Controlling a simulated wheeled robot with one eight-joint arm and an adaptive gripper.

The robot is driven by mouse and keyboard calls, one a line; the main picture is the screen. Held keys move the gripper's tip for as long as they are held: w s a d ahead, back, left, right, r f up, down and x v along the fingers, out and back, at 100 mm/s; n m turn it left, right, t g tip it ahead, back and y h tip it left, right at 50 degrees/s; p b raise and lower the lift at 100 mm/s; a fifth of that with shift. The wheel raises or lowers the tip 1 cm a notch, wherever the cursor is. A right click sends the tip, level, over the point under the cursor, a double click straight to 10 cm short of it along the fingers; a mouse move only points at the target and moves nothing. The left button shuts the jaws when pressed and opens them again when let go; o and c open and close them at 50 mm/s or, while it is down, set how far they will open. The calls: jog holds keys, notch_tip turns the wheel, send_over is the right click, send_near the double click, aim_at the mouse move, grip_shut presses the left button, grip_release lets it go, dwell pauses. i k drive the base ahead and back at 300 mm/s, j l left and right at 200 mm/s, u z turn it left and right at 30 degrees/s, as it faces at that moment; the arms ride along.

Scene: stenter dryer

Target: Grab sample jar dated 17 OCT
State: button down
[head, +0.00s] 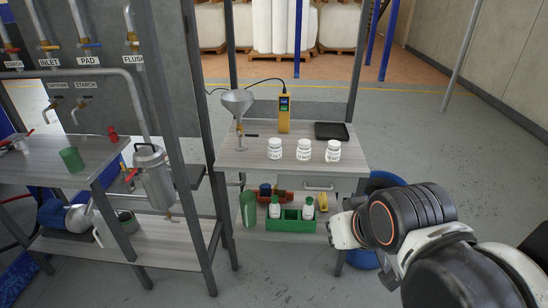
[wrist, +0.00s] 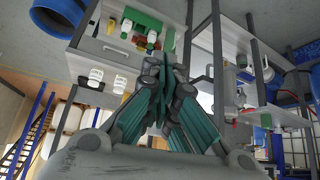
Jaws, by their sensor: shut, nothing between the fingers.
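Three white jars stand upright in a row on the grey bench top (head: 245,160): a left jar (head: 274,149), a middle jar (head: 303,150) and a right jar (head: 333,151). Their labels carry dark print too small to read, so I cannot tell which is dated 17 OCT. In the wrist view, which is upside down, two white jars show, one (wrist: 96,77) beside another (wrist: 119,84). My gripper (wrist: 165,62) is shut and empty there, its green-sided fingers together. In the head view my arm is at the right, lower than the bench top and apart from the jars.
A funnel (head: 237,103) on a stand, a yellow handheld meter (head: 284,112) and a black tray (head: 332,131) share the bench top. Below are a drawer (head: 320,184) and a green crate (head: 291,224) with white bottles. A blue drum (head: 385,182) stands behind my arm. Bench posts flank the top.

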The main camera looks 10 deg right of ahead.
aim_at(275, 148)
jog(key=i+l+u, duration=0.1)
jog(key=u, duration=0.35)
jog(key=i+l+u, duration=0.2)
jog(key=u, duration=0.25)
jog(key=i+l+u, duration=0.1)
jog(key=l, duration=0.25)
jog(key=i+l, duration=0.25)
jog(key=l, duration=0.15)
jog(key=i+l+u, duration=0.15)
jog(key=l, duration=0.2)
jog(key=i+l, duration=0.15)
jog(key=l, duration=0.25)
jog(key=i+l+u, duration=0.15)
jog(key=l, duration=0.25)
jog(key=i+l+u, duration=0.1)
jog(key=l, duration=0.3)
